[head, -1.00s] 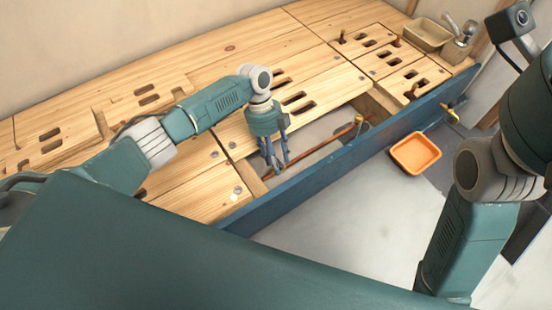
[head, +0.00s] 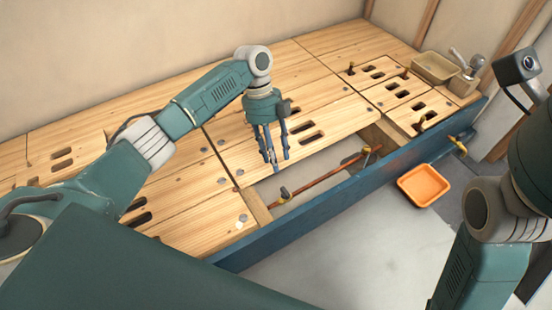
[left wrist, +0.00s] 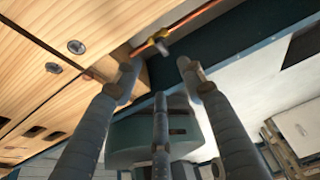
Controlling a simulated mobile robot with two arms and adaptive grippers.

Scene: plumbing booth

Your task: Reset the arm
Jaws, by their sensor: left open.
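My left gripper (head: 275,160) hangs fingers down above the wooden bench top, near the open bay at its front. Its fingers are apart with nothing between them, and they also show in the left wrist view (left wrist: 158,80). A copper pipe (head: 315,184) runs along the open bay, below and to the right of the left fingers. Brass fittings with grey handles sit on it; one fitting (left wrist: 160,38) shows beyond the fingertips in the left wrist view. My right arm stands at the right edge of the head view, and its gripper is out of the picture.
The slotted wooden bench (head: 200,205) has a blue front rail (head: 330,205). An orange tray (head: 424,186) lies beyond the rail, at the right. A tan basin (head: 436,68) and a tap (head: 467,64) are at the far right corner. The bench's left part is mostly clear.

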